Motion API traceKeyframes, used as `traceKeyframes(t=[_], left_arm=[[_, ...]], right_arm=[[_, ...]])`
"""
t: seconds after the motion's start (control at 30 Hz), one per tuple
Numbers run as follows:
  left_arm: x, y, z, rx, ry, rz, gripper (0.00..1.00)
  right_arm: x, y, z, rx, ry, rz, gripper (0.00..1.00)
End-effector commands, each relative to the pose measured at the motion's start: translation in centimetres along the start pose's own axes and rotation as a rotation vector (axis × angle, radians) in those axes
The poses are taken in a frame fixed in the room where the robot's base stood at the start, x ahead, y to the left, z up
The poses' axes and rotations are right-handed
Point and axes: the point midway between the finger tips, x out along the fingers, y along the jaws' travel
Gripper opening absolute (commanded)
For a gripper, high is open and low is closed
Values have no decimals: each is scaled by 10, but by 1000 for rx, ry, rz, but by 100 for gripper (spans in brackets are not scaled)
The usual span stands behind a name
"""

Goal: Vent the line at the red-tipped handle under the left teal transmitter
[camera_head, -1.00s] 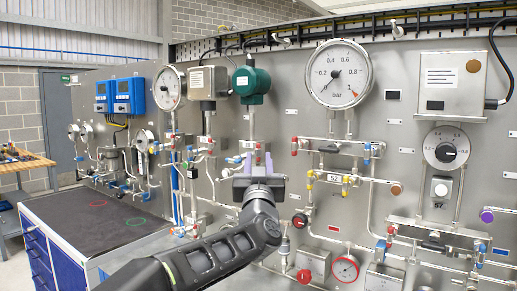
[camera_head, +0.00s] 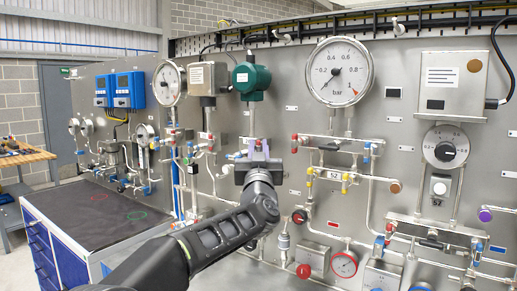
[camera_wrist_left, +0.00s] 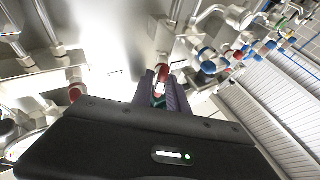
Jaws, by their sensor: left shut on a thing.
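The teal transmitter (camera_head: 251,78) hangs on the grey panel, with a pipe running down from it to the valves below. My left gripper (camera_head: 257,151) is at the valve fittings under it. In the left wrist view the red-tipped handle (camera_wrist_left: 162,74) sits between the grey-purple fingers of my left gripper (camera_wrist_left: 161,92), which are shut on it. In the head view my gripper hides the handle. My right gripper is in neither view.
A large round gauge (camera_head: 340,71) and its pipework with red and yellow valve tips stand to the right. A grey box (camera_head: 208,82) hangs left of the transmitter. A dark-topped bench (camera_head: 95,213) is at lower left.

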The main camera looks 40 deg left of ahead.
Motion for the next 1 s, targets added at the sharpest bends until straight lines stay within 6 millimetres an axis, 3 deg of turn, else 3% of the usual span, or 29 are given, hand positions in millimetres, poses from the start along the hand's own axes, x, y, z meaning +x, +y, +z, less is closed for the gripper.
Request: traceKeyframes(t=[0.63,1.0], left_arm=[[0,0,0,-29,1,-12,0],[0,0,0,-212,1,-87,0]], right_arm=[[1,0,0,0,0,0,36],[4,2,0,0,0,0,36]])
